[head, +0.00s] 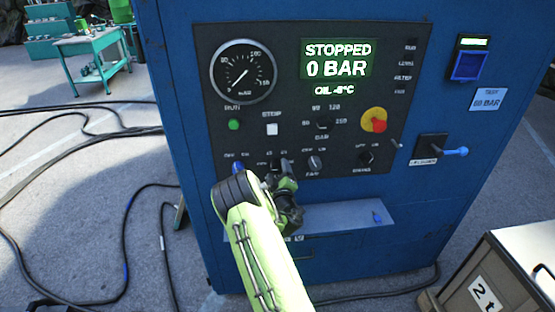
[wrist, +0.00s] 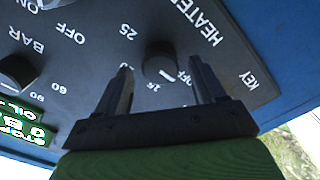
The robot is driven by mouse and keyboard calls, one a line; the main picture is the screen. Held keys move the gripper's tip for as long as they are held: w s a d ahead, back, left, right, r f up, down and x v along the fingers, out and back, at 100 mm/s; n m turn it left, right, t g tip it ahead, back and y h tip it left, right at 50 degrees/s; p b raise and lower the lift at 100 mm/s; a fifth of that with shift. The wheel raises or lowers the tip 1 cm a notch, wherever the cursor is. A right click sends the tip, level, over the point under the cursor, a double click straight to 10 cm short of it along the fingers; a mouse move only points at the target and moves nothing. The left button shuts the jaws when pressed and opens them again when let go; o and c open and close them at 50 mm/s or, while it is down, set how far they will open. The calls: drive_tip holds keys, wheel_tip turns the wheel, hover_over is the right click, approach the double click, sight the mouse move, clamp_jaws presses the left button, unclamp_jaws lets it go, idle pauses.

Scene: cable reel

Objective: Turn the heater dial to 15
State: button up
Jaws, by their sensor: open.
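The heater dial (wrist: 160,60) is a round black knob on the dark panel, under the HEATER lettering, with 25, 15 and OFF printed around it. A pale mark on its face seems to point toward the OFF side, but I cannot tell exactly. My gripper (wrist: 161,72) is open, with one finger on each side of the dial in the wrist view. I cannot tell whether the fingers touch it. In the head view my gripper (head: 284,180) is at the panel's lower left and hides most of the dial.
The blue cabinet's control panel (head: 222,108) also carries a fan knob (head: 314,163), a bar knob (head: 323,123), a red stop button (head: 379,126) and a gauge (head: 243,71). The display (head: 339,59) reads STOPPED, 0 BAR. A shelf (head: 345,217) juts out below. A crate (head: 495,275) stands lower right.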

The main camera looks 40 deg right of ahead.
drive_tip(key=shift+x, duration=0.9)
drive_tip(key=c, duration=1.1)
drive_tip(key=shift+o, duration=0.2)
